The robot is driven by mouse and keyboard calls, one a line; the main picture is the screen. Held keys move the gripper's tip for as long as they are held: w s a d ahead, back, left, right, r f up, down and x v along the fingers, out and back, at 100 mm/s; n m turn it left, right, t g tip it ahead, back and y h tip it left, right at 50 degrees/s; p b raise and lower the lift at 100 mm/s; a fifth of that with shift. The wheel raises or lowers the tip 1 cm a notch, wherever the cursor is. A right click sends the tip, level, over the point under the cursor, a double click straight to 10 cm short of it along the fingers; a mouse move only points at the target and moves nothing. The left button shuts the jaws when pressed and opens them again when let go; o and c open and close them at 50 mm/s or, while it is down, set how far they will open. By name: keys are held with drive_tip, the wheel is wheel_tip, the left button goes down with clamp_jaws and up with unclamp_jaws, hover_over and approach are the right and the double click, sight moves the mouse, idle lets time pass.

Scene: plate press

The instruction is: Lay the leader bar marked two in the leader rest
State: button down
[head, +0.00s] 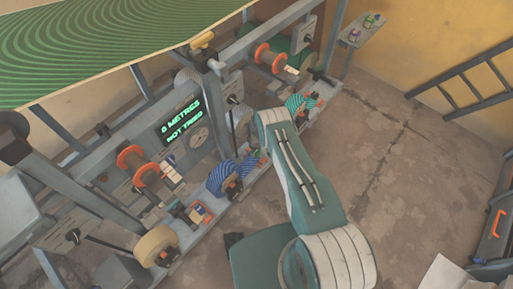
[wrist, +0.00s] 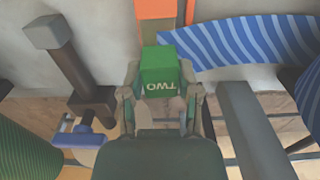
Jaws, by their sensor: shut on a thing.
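The leader bar marked two (wrist: 160,68) shows in the wrist view as a green block, its word TWO upside down. My gripper (wrist: 160,98) is shut on it, one finger on each side. An orange upright piece (wrist: 156,10) stands just beyond the block; I cannot tell whether they touch. In the head view my arm reaches over the machine's front rail, and its end hides the gripper and the bar. I cannot pick out the leader rest for certain in either view.
The press frame carries orange-flanged spools (head: 131,157), a blue striped roll (head: 222,177) and a display (head: 182,118) reading "0 METRES NOT TRIED". A blue striped sheet (wrist: 245,42) and a grey post (wrist: 250,130) lie close right of my gripper.

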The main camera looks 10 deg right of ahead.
drive_tip(key=shift+s+a+f, duration=0.3)
drive_tip(key=shift+s+f, duration=0.2)
drive_tip(key=shift+s, duration=0.05)
drive_tip(key=shift+c, duration=1)
unclamp_jaws()
drive_tip(key=shift+d, duration=0.1)
drive_tip(key=shift+w, duration=0.2)
drive_tip(key=shift+r, duration=0.2)
drive_tip(key=shift+w+r, duration=0.1)
drive_tip(key=shift+r, duration=3.45)
